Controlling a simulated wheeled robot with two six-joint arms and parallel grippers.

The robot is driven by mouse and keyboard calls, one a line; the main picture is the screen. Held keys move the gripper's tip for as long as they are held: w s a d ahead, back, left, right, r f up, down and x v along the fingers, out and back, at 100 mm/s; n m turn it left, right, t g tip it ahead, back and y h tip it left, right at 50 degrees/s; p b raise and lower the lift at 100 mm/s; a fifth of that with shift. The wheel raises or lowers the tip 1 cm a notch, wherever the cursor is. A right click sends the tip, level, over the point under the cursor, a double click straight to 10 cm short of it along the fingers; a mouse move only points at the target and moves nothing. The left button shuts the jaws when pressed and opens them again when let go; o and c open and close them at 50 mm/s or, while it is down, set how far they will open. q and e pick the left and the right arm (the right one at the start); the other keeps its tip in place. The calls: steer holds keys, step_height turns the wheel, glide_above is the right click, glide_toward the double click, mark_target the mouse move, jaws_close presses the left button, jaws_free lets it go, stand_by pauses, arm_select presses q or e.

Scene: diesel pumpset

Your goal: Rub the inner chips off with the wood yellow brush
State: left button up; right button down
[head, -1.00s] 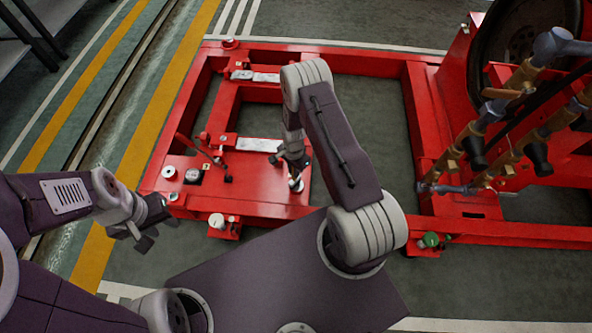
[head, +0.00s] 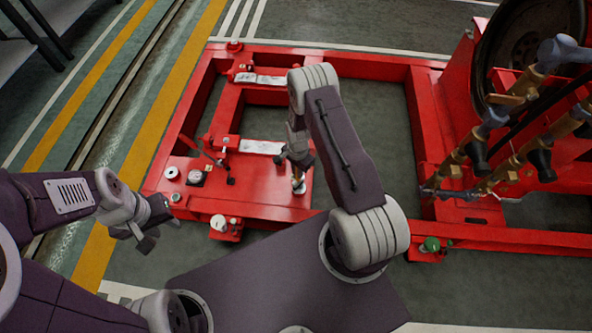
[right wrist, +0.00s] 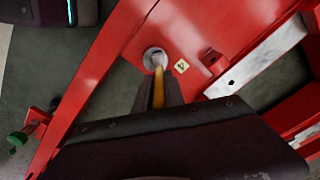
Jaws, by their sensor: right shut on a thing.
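A yellow brush handle (right wrist: 158,90) is between the fingers of my right gripper (right wrist: 160,92) in the right wrist view. The bristles and any chips inside cannot be seen. In the head view my right gripper (head: 298,168) points down over that metal cup (head: 299,188), shut on the brush. My left gripper (head: 156,228) is held at the left, fingers apart and empty, away from the cup.
The red frame (head: 360,62) has other round fittings (head: 171,173) and a lever (head: 206,152) left of my right gripper. A large red stand (head: 455,165) with thick pipes (head: 500,115) is at the right. Open floor (head: 378,110) shows inside the frame.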

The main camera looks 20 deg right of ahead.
steer(key=shift+s+d+p, duration=0.45)
steer(key=shift+s+d, duration=0.1)
steer(key=shift+d, duration=0.35)
steer(key=shift+r, duration=0.1)
step_height(320, 180, up, 8)
steer(key=p, duration=0.7)
